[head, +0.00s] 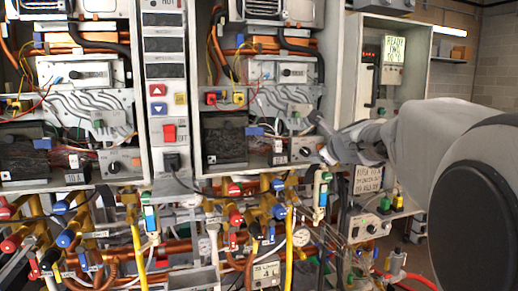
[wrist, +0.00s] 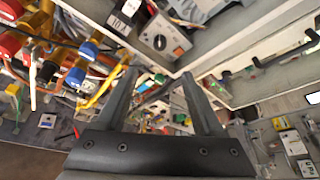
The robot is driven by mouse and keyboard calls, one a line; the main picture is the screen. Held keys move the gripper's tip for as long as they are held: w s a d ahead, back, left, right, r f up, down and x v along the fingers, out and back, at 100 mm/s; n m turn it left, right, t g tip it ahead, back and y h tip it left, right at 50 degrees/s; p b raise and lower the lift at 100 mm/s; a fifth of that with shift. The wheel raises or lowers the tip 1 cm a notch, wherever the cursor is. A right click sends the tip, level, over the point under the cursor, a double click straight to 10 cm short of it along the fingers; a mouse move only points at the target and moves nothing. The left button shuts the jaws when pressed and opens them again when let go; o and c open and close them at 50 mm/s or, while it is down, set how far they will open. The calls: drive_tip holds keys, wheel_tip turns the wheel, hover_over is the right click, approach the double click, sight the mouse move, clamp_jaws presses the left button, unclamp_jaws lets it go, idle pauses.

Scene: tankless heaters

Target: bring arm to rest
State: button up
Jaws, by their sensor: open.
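My arm (head: 420,140) reaches in from the right side of the head view. My gripper (head: 320,137) is at the right edge of the middle open heater cabinet (head: 340,70), in front of its lower right corner. In the wrist view my gripper (wrist: 159,78) has its two fingers spread apart with nothing held between them. A grey control box with a black knob (head: 304,152) is just left of my gripper in the head view. The same kind of knob box (wrist: 160,40) shows beyond the fingers in the wrist view. The exact gap to the cabinet is unclear.
Valves and copper pipes (head: 180,250) crowd the space below the cabinets. Another open cabinet (head: 70,100) stands at left, with a switch panel (head: 166,90) between. A further cabinet (head: 390,60) stands behind my arm. A brick wall (head: 495,60) is at far right.

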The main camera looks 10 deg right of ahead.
idle(0.3)
drive_tip(key=s+a+f+n+g+y, duration=0.2)
drive_tip(key=s+a+f+n, duration=0.1)
drive_tip(key=s+a+n, duration=0.4)
drive_tip(key=s+a+f+n+g+y, duration=0.1)
drive_tip(key=s+a+f+n+y, duration=0.15)
drive_tip(key=s+a+n, duration=0.45)
drive_tip(key=s+a+f+n+g+h, duration=0.1)
drive_tip(key=s+a+f+n+g, duration=0.1)
drive_tip(key=s+f+n, duration=0.4)
drive_tip(key=s+a+f+n+g+p, duration=0.1)
drive_tip(key=s+f+n, duration=0.4)
drive_tip(key=s+n, duration=0.5)
drive_tip(key=s+a+g, duration=0.1)
drive_tip(key=s+g, duration=0.1)
drive_tip(key=shift+s+a+f+g+h+p, duration=0.15)
drive_tip(key=shift+a+f+g+h+p, duration=0.15)
drive_tip(key=shift+a+f+h, duration=0.1)
